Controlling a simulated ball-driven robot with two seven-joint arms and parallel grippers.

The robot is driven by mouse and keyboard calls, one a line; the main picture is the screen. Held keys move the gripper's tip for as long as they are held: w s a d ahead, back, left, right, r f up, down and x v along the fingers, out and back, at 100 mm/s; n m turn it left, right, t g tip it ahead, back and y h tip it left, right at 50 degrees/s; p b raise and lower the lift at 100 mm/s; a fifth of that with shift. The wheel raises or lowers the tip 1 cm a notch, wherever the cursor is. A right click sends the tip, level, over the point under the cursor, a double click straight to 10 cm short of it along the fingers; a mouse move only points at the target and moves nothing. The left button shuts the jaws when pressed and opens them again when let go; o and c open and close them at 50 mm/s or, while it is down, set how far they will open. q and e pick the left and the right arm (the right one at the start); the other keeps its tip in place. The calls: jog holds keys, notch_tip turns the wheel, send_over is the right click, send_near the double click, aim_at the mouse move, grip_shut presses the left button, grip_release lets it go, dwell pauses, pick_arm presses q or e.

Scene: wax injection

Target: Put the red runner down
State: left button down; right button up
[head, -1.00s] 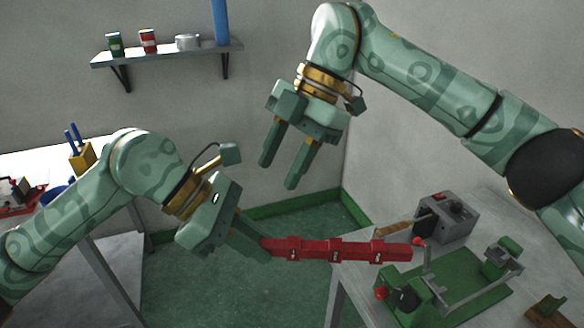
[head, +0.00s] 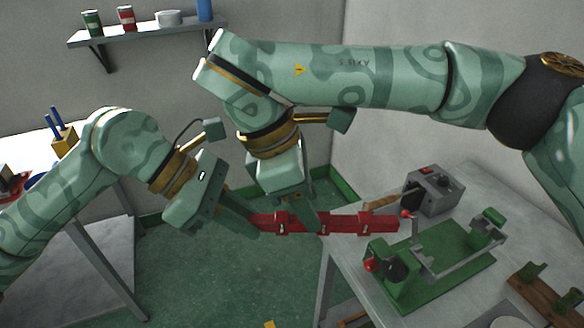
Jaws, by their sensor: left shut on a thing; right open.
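The red runner (head: 345,223) is a long red bar with raised blocks and small white marks, held roughly level. My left gripper (head: 250,224) is shut on its left end. Its right end reaches over the edge of the right-hand table, close to the green fixture's red-knobbed lever. My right gripper (head: 307,218) is open and points down at the runner's middle; one finger overlaps the runner in the picture. I cannot tell whether that finger touches it.
The right table (head: 345,270) carries a green clamp fixture (head: 440,262), a grey box with a red switch (head: 433,190) and a brown wooden rack (head: 548,300). A left table (head: 95,250) stands apart, with green floor between. A wall shelf (head: 140,33) holds cans.

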jog(key=shift+x, duration=1.1)
grip_shut()
pick_arm(q)
jog(key=c, duration=1.3)
grip_release()
jog(key=shift+o, duration=0.2)
jog(key=shift+a, duration=0.1)
